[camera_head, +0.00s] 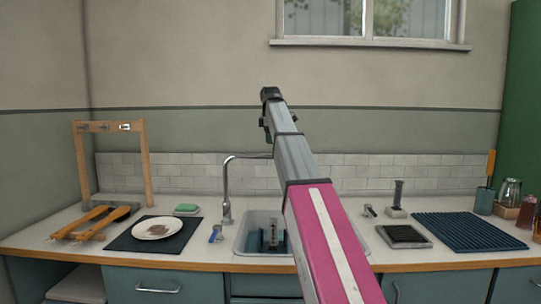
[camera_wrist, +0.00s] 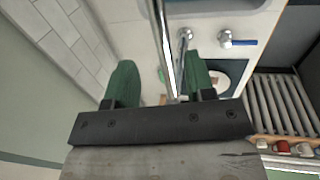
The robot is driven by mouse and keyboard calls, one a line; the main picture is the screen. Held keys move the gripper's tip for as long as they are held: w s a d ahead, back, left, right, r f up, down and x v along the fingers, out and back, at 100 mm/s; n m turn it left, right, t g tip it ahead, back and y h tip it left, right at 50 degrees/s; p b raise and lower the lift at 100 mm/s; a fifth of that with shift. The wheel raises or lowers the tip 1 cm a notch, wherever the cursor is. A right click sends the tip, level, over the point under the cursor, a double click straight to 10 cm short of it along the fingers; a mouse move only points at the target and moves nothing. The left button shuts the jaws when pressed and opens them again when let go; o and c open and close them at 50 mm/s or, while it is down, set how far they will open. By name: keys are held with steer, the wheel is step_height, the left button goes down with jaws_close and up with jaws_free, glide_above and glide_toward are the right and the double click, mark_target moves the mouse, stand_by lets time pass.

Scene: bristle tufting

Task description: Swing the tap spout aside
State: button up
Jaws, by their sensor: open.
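The chrome tap (camera_head: 227,190) stands upright behind the sink, left of centre in the head view. Its thin spout (camera_head: 248,156) reaches right over the sink and its far part passes out of sight near my arm. In the wrist view the spout (camera_wrist: 165,45) runs down the picture between the two green fingers of my gripper (camera_wrist: 160,70). The gripper is open, with a visible gap on each side of the spout. How deep the spout lies between the fingers is unclear. In the head view the gripper's fingers cannot be made out.
The sink (camera_head: 243,247) lies below the spout. A blue-handled item (camera_head: 215,234), a green sponge (camera_head: 186,209) and a plate (camera_head: 156,228) on a dark mat are to the left. A ribbed blue mat (camera_head: 466,231) lies right. The tiled wall (camera_head: 370,172) is behind.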

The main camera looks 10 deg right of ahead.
steer(key=f, duration=0.2)
steer(key=w+f, duration=0.1)
steer(key=f, duration=0.4)
steer(key=shift+w+d+f, duration=0.15)
steer(key=shift+w+f, duration=0.1)
steer(key=shift+f, duration=0.05)
jaws_close()
